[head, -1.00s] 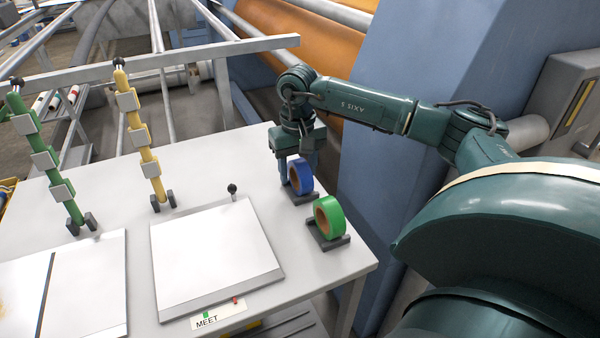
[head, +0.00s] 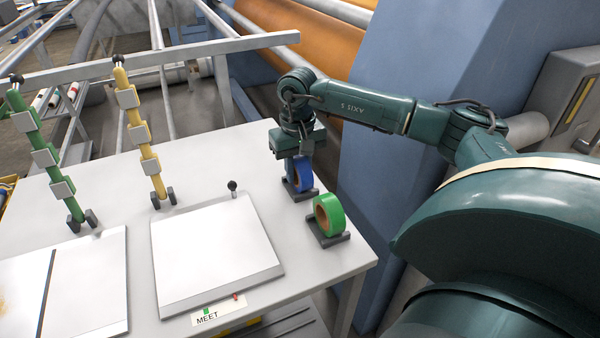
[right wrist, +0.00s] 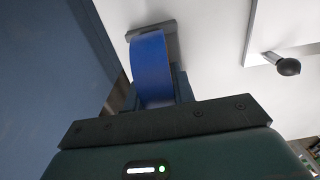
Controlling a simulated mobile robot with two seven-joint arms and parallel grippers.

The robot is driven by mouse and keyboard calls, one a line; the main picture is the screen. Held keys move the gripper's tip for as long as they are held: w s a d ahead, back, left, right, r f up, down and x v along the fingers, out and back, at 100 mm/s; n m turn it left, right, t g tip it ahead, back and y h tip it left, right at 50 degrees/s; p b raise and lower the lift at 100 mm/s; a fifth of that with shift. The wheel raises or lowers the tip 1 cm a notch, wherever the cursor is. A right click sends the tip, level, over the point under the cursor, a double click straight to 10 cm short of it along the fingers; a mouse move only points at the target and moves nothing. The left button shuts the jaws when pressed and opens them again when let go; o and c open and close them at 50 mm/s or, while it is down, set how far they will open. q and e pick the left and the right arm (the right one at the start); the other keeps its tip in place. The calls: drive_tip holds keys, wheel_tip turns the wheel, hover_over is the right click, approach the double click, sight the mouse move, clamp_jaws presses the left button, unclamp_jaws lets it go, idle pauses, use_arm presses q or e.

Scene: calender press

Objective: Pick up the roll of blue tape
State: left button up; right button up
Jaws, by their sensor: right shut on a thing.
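The roll of blue tape (head: 304,172) is at the far right part of the table, at its grey holder (head: 301,195). My right gripper (head: 296,173) points down from above and is shut on the roll. In the right wrist view the blue tape (right wrist: 151,68) stands between the fingers, with the grey holder (right wrist: 158,27) just beyond it. I cannot tell whether the roll still touches the holder. Its core is mostly hidden in the head view. My left gripper is not in view.
A roll of green tape (head: 329,214) stands in its own holder close in front. A white plate (head: 215,250) with a black-knobbed pin (head: 232,186) lies to the left. Green (head: 45,155) and yellow (head: 140,130) posts stand farther left. A blue machine wall (head: 400,130) rises at right.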

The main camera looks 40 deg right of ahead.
drive_tip(key=shift+r, duration=0.1)
wheel_tip(320, 180, up, 10)
drive_tip(key=shift+f+b, duration=0.1)
drive_tip(key=shift+b, duration=0.5)
drive_tip(key=o, duration=0.4)
drive_tip(key=c, duration=0.3)
drive_tip(key=shift+s, duration=0.1)
